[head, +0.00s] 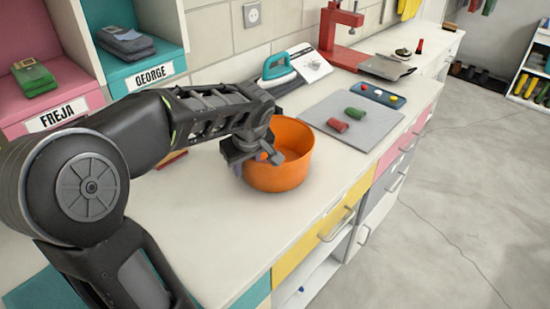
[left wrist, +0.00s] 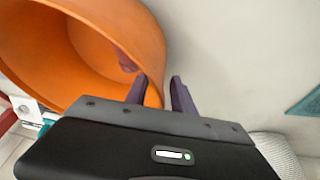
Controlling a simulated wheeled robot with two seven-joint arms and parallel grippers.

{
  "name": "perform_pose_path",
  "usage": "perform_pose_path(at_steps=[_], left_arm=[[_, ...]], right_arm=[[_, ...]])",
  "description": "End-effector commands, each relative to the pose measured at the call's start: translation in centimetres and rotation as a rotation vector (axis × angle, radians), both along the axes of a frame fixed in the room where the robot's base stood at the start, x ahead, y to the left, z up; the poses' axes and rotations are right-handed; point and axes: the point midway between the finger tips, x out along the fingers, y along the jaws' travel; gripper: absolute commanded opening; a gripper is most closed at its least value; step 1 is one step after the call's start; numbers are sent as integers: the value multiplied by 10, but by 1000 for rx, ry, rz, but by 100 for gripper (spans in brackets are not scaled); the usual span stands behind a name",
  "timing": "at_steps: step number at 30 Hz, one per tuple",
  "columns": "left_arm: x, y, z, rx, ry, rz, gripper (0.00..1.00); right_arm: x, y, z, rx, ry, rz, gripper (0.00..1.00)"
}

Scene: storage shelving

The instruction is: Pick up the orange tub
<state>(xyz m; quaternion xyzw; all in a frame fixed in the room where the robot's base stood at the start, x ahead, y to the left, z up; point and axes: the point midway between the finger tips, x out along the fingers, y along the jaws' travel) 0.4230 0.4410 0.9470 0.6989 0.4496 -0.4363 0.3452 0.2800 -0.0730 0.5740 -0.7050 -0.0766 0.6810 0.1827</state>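The orange tub (head: 292,172) stands upright on the white worktop, open side up and near its front edge. My left gripper (head: 256,160) is at the tub's left rim in the head view. In the left wrist view, the tub (left wrist: 50,50) fills the upper left. One finger of the left gripper (left wrist: 160,92) is inside the tub and the other is outside, with the tub's wall between them. The fingers are apart, and a gap shows beside the outer finger. My right gripper is not in view.
A grey mat (head: 360,135) with red and green rolls lies behind the tub. A teal iron (head: 286,66) and a red press (head: 338,25) stand further back. The worktop (head: 215,235) in front is clear.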

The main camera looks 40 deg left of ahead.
Motion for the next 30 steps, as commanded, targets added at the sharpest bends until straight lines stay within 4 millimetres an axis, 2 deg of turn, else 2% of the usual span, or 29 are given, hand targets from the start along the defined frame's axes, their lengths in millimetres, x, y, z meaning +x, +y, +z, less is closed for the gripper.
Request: perform_pose_path(at_steps=[15, 26, 30], left_arm=[[0, 0, 0, 0, 0, 1, 30], [0, 0, 0, 0, 0, 1, 1], [0, 0, 0, 0, 0, 1, 0]], right_arm=[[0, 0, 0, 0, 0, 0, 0], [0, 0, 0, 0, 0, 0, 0], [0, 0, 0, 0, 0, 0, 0]])
